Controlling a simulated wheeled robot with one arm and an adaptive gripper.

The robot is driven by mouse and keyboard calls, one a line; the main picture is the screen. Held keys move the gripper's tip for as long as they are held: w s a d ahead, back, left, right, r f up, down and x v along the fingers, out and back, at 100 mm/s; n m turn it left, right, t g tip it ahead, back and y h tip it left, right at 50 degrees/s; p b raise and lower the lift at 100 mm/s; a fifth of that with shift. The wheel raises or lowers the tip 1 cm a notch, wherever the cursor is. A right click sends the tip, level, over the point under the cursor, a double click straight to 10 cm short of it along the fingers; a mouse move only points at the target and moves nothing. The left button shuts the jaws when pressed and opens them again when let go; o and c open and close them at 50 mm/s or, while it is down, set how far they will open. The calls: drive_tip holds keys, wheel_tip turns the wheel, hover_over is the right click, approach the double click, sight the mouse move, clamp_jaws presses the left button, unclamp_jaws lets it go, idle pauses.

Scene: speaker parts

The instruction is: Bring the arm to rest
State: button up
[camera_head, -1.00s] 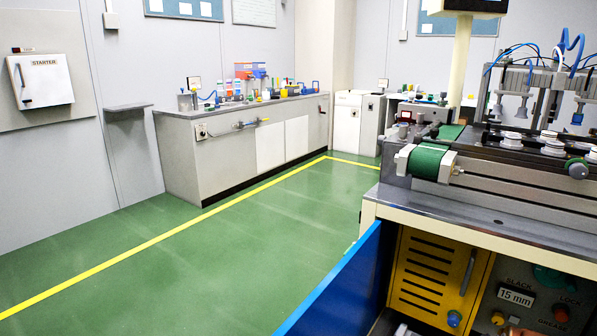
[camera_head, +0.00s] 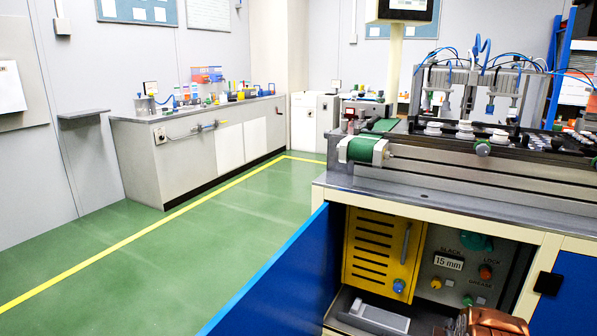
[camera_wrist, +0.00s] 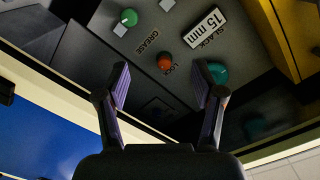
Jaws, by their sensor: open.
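My gripper (camera_wrist: 163,85) is open and empty in the wrist view, its two dark fingers apart. It faces the control panel (camera_wrist: 180,62) inside the open cabinet, seen upside down behind the fingers. The panel carries a "15 mm" label (camera_wrist: 205,30), a red LOCK knob (camera_wrist: 165,61), a green GREASE knob (camera_wrist: 129,17) and a teal knob (camera_wrist: 217,74) partly behind the right finger. No contact between fingers and panel shows. In the head view the panel (camera_head: 459,262) stands right of a yellow slotted door (camera_head: 374,252). My gripper is not clearly visible there.
A blue cabinet door (camera_head: 275,285) stands open at the left of the bay. A grey drawer or tray (camera_head: 372,316) lies low inside. The bench edge (camera_head: 430,205) is above, carrying a conveyor (camera_head: 362,149). The green floor (camera_head: 180,255) to the left is clear.

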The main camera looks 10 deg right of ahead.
drive_tip(key=w+a+r+n+g+y+p, duration=0.25)
drive_tip(key=a+r+p, duration=0.25)
drive_tip(key=a+r, duration=0.5)
drive_tip(key=w+a+r+n+g+y+p, duration=0.1)
drive_tip(key=a+r+n+g+y+p, duration=0.3)
drive_tip(key=r, duration=0.9)
drive_tip(key=s+a+r+n+p, duration=0.1)
drive_tip(key=s+a+r+p, duration=0.35)
drive_tip(key=a+r, duration=0.4)
drive_tip(key=s+a+r+n+g+y+p, duration=0.1)
drive_tip(key=s+a+r+n+g+p, duration=0.15)
drive_tip(key=s+a+r, duration=0.55)
drive_tip(key=s+a+r+n+g+y+p, duration=0.2)
drive_tip(key=s+a+r+g+p, duration=0.15)
drive_tip(key=s+a+r, duration=0.5)
drive_tip(key=s+a+r+n+g+p, duration=0.1)
drive_tip(key=s+r+p, duration=0.1)
drive_tip(key=s, duration=0.5)
drive_tip(key=s+a+r+n+g+p, duration=0.1)
drive_tip(key=s+a+r, duration=0.1)
drive_tip(key=s, duration=0.6)
drive_tip(key=s+a+r+n+g+p, duration=0.1)
drive_tip(key=s+r, duration=0.3)
drive_tip(key=s, duration=0.4)
drive_tip(key=shift+a+n+y+p, duration=0.35)
drive_tip(key=shift+n+p, duration=0.15)
drive_tip(key=shift+p, duration=0.3)
drive_tip(key=shift+s+f, duration=0.1)
